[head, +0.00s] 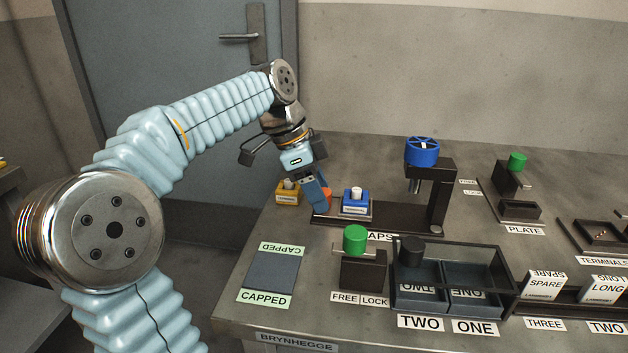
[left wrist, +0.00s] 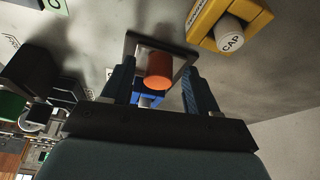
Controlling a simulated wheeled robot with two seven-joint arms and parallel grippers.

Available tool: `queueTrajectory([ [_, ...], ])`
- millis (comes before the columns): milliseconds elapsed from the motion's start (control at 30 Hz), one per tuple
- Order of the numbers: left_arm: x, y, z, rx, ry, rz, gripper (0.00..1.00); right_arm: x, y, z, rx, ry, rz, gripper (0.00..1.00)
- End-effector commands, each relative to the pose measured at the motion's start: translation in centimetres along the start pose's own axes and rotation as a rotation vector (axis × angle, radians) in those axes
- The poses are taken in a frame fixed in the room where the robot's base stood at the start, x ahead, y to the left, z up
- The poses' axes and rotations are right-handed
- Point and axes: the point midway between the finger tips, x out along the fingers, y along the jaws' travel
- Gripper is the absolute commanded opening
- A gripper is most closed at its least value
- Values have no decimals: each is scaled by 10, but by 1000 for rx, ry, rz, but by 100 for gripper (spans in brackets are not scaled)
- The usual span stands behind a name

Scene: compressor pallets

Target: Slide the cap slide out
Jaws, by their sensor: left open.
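The cap slide (head: 342,216) is a dark plate on the base of a black press, with a blue block (head: 355,208) with a white top on it. An orange knob (head: 327,195) stands at its left end. My left gripper (head: 318,196) points down at that end. In the left wrist view the orange knob (left wrist: 158,72) shows between the two spread blue fingers of my left gripper (left wrist: 155,88). I cannot tell whether either finger touches it. The blue block is mostly hidden behind the knob there. My right gripper is not in view.
A yellow block (head: 288,193) with a white cap stands just left of the slide. The press with its blue handwheel (head: 422,152) rises on the right. A green knob (head: 355,240), dark bins (head: 450,270) and a grey pad (head: 271,270) lie in front.

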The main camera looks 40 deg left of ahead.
Motion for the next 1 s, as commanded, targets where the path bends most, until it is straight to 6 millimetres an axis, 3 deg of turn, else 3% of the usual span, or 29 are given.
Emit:
queueTrajectory([
  [167, -22, -1, -1, 0, 2, -4, 59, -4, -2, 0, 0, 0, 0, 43],
  [400, -83, -1, -1, -1, 2, -5, 59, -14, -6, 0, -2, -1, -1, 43],
  [600, -120, -1, 0, -1, 1, -3, 59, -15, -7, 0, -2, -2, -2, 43],
  [800, -136, 0, 1, -1, 0, -1, 59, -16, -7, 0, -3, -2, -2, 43],
  [1000, -138, 0, 1, -1, 0, 0, 59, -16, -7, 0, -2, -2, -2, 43],
])
